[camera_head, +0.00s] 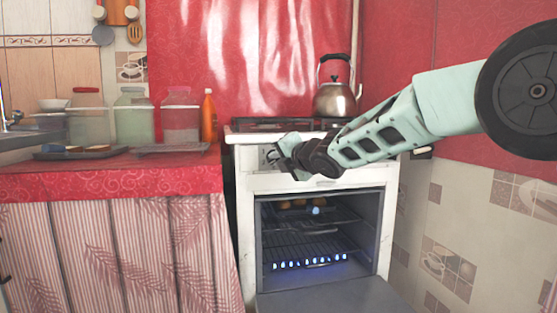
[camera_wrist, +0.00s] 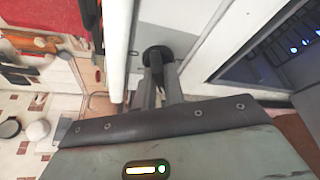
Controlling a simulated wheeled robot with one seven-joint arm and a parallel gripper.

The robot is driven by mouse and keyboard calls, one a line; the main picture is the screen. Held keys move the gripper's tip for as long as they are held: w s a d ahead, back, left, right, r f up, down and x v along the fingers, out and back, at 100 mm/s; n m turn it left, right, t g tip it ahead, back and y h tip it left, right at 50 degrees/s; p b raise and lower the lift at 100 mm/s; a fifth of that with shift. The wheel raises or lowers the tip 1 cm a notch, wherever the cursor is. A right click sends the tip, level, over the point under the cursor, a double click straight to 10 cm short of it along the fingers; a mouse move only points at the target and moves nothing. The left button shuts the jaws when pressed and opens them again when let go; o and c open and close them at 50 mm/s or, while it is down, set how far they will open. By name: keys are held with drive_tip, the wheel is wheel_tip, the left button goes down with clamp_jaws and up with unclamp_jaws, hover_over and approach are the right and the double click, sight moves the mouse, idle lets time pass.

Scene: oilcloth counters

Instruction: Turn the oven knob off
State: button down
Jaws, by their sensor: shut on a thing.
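The white oven (camera_head: 247,225) stands right of the counter with its door (camera_head: 325,301) hanging open. Blue flames (camera_head: 309,262) burn along the bottom inside. My gripper (camera_head: 284,160) is at the front control panel (camera_head: 267,157), below the cooktop. In the wrist view my gripper (camera_wrist: 160,76) is shut on a round black oven knob (camera_wrist: 157,52), its two fingers on either side of the knob's grip. The knob's pointer mark cannot be made out. In the head view my gripper and arm cover the knob and much of the panel.
A metal kettle (camera_head: 335,100) stands on the cooktop above my arm. An orange bottle (camera_head: 209,118), jars (camera_head: 134,118) and trays (camera_head: 172,148) are on the red counter (camera_head: 110,180) at left. The open door juts out below my gripper.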

drive_tip(key=shift+f, duration=0.1)
drive_tip(key=m+t+h+b, duration=0.1)
drive_tip(key=m+t+b, duration=0.1)
drive_tip(key=m, duration=0.7)
drive_tip(key=m+t+h+b, duration=0.1)
drive_tip(key=m+t+b, duration=0.2)
drive_tip(key=m, duration=0.6)
drive_tip(key=m+t+h+b, duration=0.1)
drive_tip(key=m+t+b, duration=0.2)
drive_tip(key=m, duration=0.6)
drive_tip(key=shift+a+f+t, duration=0.2)
drive_tip(key=shift+f+t, duration=0.2)
drive_tip(key=shift+m, duration=0.5)
drive_tip(key=c, duration=1.5)
unclamp_jaws()
drive_tip(key=shift+s, duration=0.15)
